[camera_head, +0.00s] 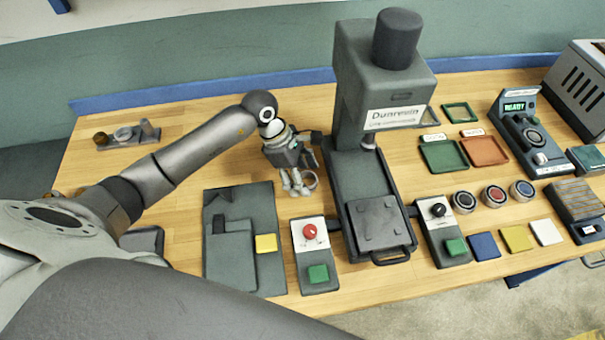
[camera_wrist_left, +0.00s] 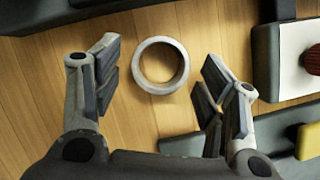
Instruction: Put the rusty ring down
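A pale grey ring (camera_wrist_left: 137,66) shows in the left wrist view, lying on the wooden tabletop between and just beyond my left gripper's fingertips. It looks plain grey, and I cannot make out rust on it. The ring (camera_head: 316,181) also shows in the head view, partly hidden by the fingers. In the left wrist view the gripper (camera_wrist_left: 160,85) is open, with a gap between each finger and the ring. My right gripper is not in view.
The tall grey machine (camera_head: 355,110) stands right of the gripper. A control box with a red knob (camera_head: 309,231) and a dark fixture plate (camera_head: 265,205) lie in front. A small rack (camera_head: 125,135) stands at the far left. Bare wood lies left of the gripper.

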